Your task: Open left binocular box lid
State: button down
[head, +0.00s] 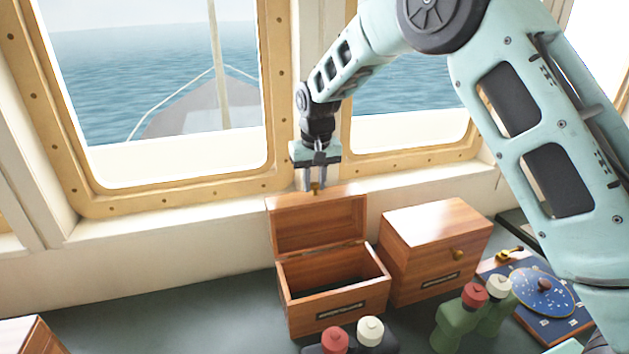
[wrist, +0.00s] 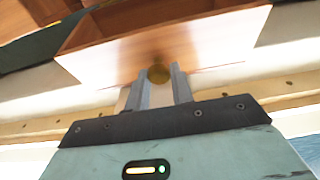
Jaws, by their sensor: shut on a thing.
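The left binocular box (head: 322,316) is wooden with a dark label plate on its front. Its lid (head: 318,225) stands raised, about upright, on the back edge, and the inside of the box is exposed. My gripper (head: 315,187) points down at the lid's top edge, shut on its brass knob (head: 316,190). In the wrist view, the knob (wrist: 159,74) sits between the two grey fingers (wrist: 159,86), against the lid's wood (wrist: 200,45).
A second wooden box (head: 435,235), closed, stands to the right. Green binoculars (head: 457,322) and a dark pair (head: 378,344) with red and white ends stand in front. A blue disc instrument (head: 542,292) lies at right. The window wall is close behind the lid.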

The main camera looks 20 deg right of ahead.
jog(key=shift+w, duration=0.1)
jog(key=c, duration=1.2)
grip_release()
jog(key=shift+c, duration=0.2)
notch_tip(320, 180, up, 17)
jog(key=s+b, duration=0.2)
jog(key=b, duration=0.2)
jog(key=shift+r, duration=0.2)
jog(key=shift+s, duration=0.1)
jog(key=s+a+f+n+y+b, duration=0.1)
jog(key=s+a+f, duration=0.2)
jog(key=s, duration=0.2)
jog(key=s+a+f+n+b, duration=0.1)
jog(key=s+a+f+n, duration=0.1)
jog(key=s+a+f, duration=0.3)
jog(key=s+f+n, duration=0.1)
jog(key=s+f, duration=0.3)
jog(key=s, duration=0.5)
jog(key=s+d+f+n+g+b, duration=0.1)
jog(key=s+f, duration=0.4)
jog(key=s, duration=0.5)
jog(key=s+f+n+b, duration=0.1)
jog(key=s+f, duration=0.4)
jog(key=s, duration=0.5)
jog(key=shift+d+n, duration=0.4)
jog(key=shift+n, duration=0.5)
